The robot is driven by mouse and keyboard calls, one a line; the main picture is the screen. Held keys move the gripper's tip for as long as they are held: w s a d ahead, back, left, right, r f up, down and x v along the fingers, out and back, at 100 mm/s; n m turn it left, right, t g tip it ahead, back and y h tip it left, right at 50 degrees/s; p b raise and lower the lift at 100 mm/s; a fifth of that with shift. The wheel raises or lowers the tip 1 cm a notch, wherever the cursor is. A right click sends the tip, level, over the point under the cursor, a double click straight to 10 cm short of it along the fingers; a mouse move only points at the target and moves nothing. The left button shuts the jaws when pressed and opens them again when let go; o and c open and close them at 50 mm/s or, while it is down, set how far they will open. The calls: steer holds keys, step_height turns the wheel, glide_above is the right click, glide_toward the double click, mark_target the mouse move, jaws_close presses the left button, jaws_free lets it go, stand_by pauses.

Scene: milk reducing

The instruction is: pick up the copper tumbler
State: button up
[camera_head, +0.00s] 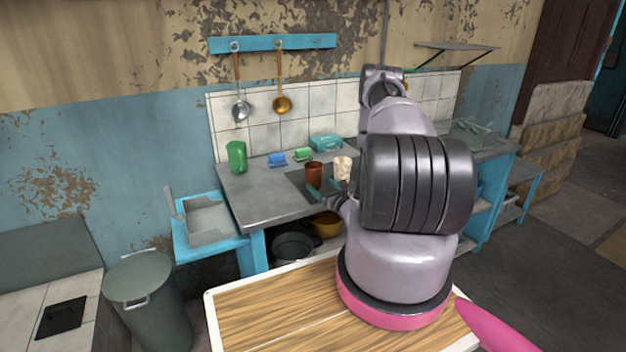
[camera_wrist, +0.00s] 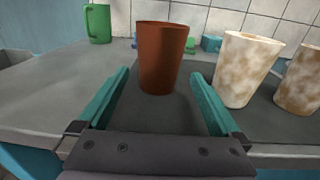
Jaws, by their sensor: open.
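The copper tumbler (camera_wrist: 163,58) is a reddish-brown cup standing upright on the grey counter in the wrist view. It also shows in the head view (camera_head: 314,174). My gripper (camera_wrist: 158,84) is open, with its teal fingers spread to the left and right in front of the tumbler. The tumbler stands in line with the gap, at or just beyond the fingertips. In the head view my gripper (camera_head: 326,193) is at the counter's front edge, partly hidden by my arm.
A mottled cream-brown cup (camera_wrist: 244,68) stands close to the right of the tumbler, with another mottled cup (camera_wrist: 300,82) farther right. A green mug (camera_wrist: 98,24) is at the back left. Blue and green items (camera_head: 303,154) lie behind. The counter's left part (camera_head: 262,198) is clear.

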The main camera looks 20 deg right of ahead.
mark_target(318, 181)
steer(key=shift+w+a+r, duration=0.1)
steer(key=shift+w+a, duration=0.05)
steer(key=shift+w, duration=1.4)
steer(key=shift+w+a+r, duration=0.1)
steer(key=shift+w+a, duration=0.05)
steer(key=shift+w, duration=1.4)
steer(key=shift+r, duration=0.1)
steer(key=c, duration=1.5)
